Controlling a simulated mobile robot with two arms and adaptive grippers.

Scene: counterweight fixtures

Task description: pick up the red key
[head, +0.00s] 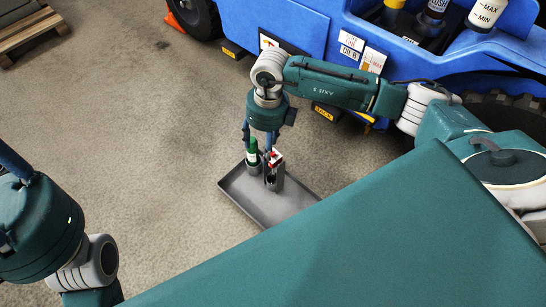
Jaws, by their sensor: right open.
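A small red and white piece (276,157), which appears to be the red key, stands in the right grey holder of a low tray (240,203). My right gripper (257,147) points down over the tray and is open. Its blue fingers reach down around the tops of the red piece and a green piece beside it. I cannot tell whether a finger touches either one. The lower part of the red piece is hidden in its holder. My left arm is at the left edge, and a blue finger of my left gripper (14,162) shows only in part.
The green piece with a white band (252,149) stands in the left holder, close beside the red one. A blue vehicle (310,30) with bottles on top stands at the back. A wooden pallet (30,30) lies at the upper left. The concrete floor left of the tray is clear.

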